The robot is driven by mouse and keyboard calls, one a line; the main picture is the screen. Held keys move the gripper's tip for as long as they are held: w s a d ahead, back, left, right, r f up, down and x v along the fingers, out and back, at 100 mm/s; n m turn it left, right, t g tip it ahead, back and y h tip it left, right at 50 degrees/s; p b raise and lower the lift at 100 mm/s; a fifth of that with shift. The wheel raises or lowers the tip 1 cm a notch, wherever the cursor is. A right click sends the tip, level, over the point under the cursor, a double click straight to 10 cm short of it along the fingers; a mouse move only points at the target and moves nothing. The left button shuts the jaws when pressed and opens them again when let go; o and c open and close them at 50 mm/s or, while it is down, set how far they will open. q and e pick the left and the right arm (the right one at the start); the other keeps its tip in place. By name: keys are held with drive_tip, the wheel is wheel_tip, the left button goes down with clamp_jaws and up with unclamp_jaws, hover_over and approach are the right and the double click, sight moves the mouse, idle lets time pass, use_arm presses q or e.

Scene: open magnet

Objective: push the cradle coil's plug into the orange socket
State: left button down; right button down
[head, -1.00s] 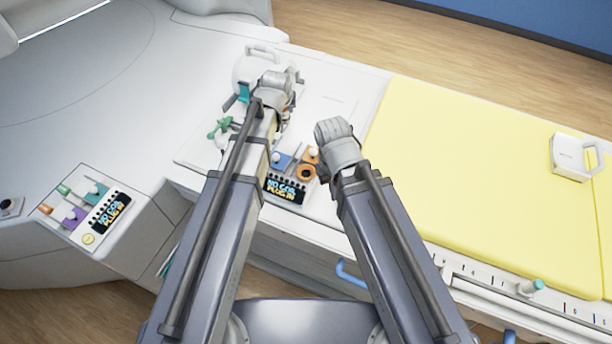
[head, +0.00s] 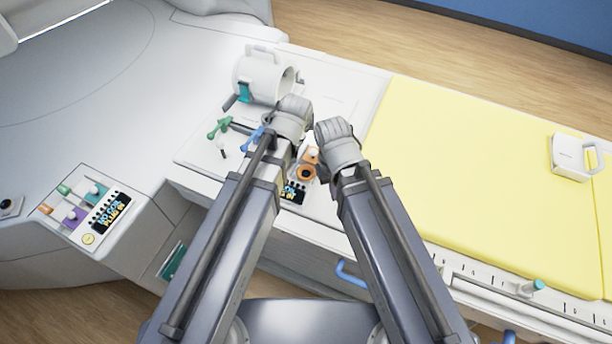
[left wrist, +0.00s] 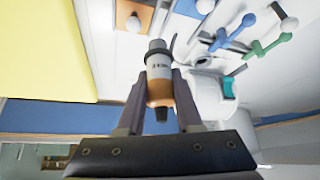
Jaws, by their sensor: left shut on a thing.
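The cradle coil (head: 262,78) is a white open cylinder with a handle and a teal part, lying on the white table end. Its plug (left wrist: 160,82), orange with a grey label band and dark ends, is between the fingers of my left gripper (left wrist: 158,92), which is shut on it. In the head view the left gripper (head: 293,118) is seen from behind and hides the plug. The orange socket (head: 315,166) has a dark round hole and a white knob, just nearer than the two grippers. My right gripper (head: 335,130) is right of the left one; its fingers are hidden.
Green (head: 220,127) and blue (head: 251,138) handled parts lie left of my left gripper. A display panel (head: 293,192) is partly behind my left arm. The yellow mattress (head: 480,170) lies to the right, with a white box-like object (head: 572,158) on it.

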use_arm(q)
drive_tip(key=s+d, duration=0.2)
drive_tip(key=s, duration=0.1)
drive_tip(key=shift+s, duration=0.15)
use_arm(e)
drive_tip(key=shift+w, duration=0.1)
